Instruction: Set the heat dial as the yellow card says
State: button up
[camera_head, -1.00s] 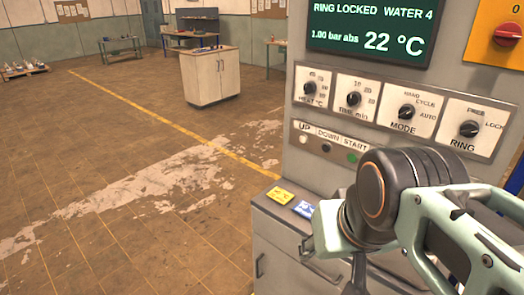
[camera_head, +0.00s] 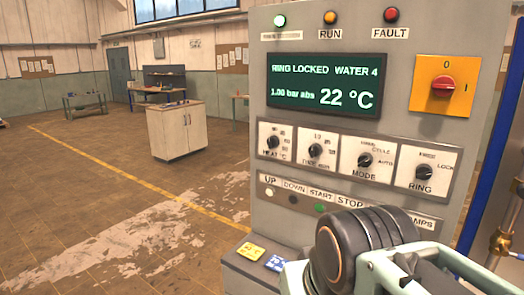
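The heat dial (camera_head: 272,142) is a black knob on a white plate marked HEAT °C, leftmost in a row on the grey control panel (camera_head: 400,125). Its exact setting is too small to read. My arm, with a dark round joint and pale green links, is at the lower right in front of the panel. My gripper's fingertips are not visible.
Time (camera_head: 315,150), mode (camera_head: 365,160) and ring (camera_head: 423,172) knobs share the row. Buttons sit below. The display (camera_head: 323,85) reads ring locked, water 4, 22 °C. A red switch (camera_head: 440,83) is at upper right. Open floor and a cabinet (camera_head: 176,132) lie to the left.

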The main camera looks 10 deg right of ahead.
aim_at(273, 142)
jog(key=i+j+u, duration=0.1)
jog(key=u, duration=0.3)
jog(key=i+u, duration=0.35)
jog(key=k+j, duration=0.15)
jog(key=l, duration=0.1)
jog(key=i, duration=0.05)
